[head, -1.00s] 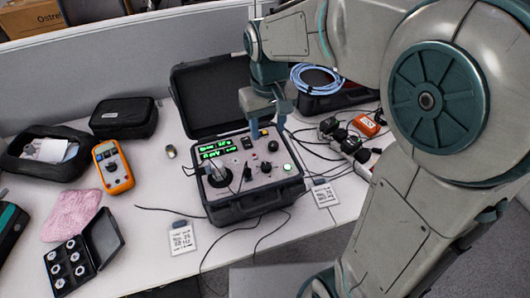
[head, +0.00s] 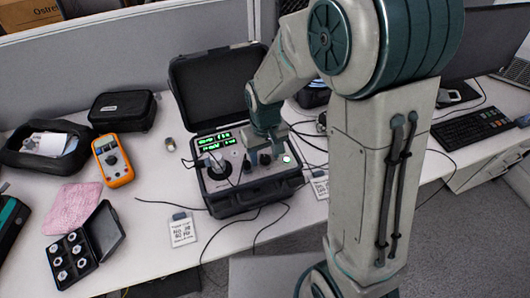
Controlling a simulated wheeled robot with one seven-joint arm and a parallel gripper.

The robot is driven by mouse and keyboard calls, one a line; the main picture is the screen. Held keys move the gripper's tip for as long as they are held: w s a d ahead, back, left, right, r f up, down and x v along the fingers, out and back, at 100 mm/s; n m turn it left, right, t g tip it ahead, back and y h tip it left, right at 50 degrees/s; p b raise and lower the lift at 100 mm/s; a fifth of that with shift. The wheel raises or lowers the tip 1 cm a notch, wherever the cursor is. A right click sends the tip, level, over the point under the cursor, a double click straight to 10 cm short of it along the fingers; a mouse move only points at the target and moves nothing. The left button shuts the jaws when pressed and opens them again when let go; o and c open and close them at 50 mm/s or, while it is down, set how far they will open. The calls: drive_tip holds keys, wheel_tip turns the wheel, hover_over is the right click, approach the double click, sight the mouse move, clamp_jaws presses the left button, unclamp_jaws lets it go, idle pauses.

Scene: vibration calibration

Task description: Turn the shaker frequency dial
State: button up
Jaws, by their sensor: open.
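The shaker unit (head: 232,203) is a black open case in the middle of the table. Its panel has a green lit display (head: 214,140), a round shaker head (head: 214,168) at left, small dark knobs (head: 265,159) and a glowing button (head: 287,159) at right. Which knob is the frequency dial cannot be told, as labels are too small. My gripper (head: 264,150) is open, pointing down at the panel's back right part, close to the dark knobs. It hides some controls there. Whether its fingers touch a knob is not clear.
The case's raised lid (head: 208,88) stands behind the panel. An orange multimeter (head: 113,161), a pink cloth (head: 72,207) and a box of small parts (head: 82,250) lie at left. Loose cables and a white card (head: 183,230) lie in front. A keyboard (head: 472,129) is at right.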

drive_tip(key=shift+f, duration=0.1)
drive_tip(key=c, duration=1)
drive_tip(key=shift+m, duration=0.3)
drive_tip(key=m+b, duration=0.1)
drive_tip(key=m, duration=0.3)
drive_tip(key=m+b, duration=0.1)
drive_tip(key=m, duration=0.9)
drive_tip(key=m+p, duration=0.1)
drive_tip(key=m, duration=0.4)
drive_tip(key=shift+m, duration=0.3)
